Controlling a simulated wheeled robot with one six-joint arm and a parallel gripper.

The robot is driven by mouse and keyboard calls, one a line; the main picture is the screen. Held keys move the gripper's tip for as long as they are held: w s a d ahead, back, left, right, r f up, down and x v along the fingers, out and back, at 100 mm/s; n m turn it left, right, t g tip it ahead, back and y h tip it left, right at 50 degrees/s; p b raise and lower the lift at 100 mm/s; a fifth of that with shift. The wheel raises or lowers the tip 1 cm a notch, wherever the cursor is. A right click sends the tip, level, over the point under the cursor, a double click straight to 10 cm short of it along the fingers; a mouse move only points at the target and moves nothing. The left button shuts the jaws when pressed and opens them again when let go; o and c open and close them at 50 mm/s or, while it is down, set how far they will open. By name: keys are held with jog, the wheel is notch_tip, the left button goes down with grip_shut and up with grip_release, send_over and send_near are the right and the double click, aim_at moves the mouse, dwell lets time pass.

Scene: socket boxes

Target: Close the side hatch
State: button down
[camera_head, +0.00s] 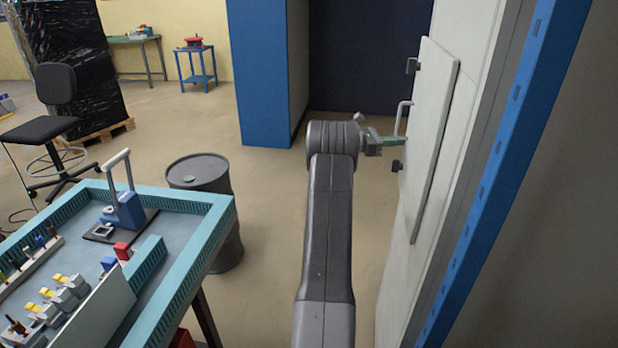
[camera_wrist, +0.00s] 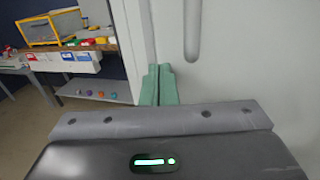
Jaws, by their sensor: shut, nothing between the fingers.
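The side hatch (camera_head: 437,125) is a pale grey panel on the white wall of a tall cabinet at the right in the head view. Its visible edge stands off the wall; I cannot tell how far it is open. A grey bar handle (camera_head: 402,116) and two black fittings (camera_head: 412,66) are at its left side. My gripper (camera_head: 395,141), with green fingers, is shut and empty, at the hatch's left side just below the handle. In the wrist view the green fingers (camera_wrist: 159,72) are together in front of a pale surface, beside a grey bar (camera_wrist: 192,30). Contact is unclear.
A blue upright (camera_head: 490,190) edges the cabinet at right. A workbench (camera_head: 222,215) with tools stands at left, with a dark drum (camera_head: 203,175) behind it. A blue cabinet (camera_head: 259,75) stands at the back. The floor between drum and hatch is clear.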

jog(key=shift+d, duration=0.75)
jog(key=shift+d+r, duration=0.1)
jog(key=shift+r, duration=0.05)
jog(key=w+a+b, duration=0.1)
jog(key=a+b, duration=0.1)
jog(key=a, duration=1.2)
jog(key=shift+w+a, duration=0.3)
jog(key=shift+w, duration=0.05)
jog(key=s+d+p, duration=0.1)
jog(key=d+p, duration=0.1)
jog(key=d, duration=1.2)
jog(key=shift+s, duration=0.3)
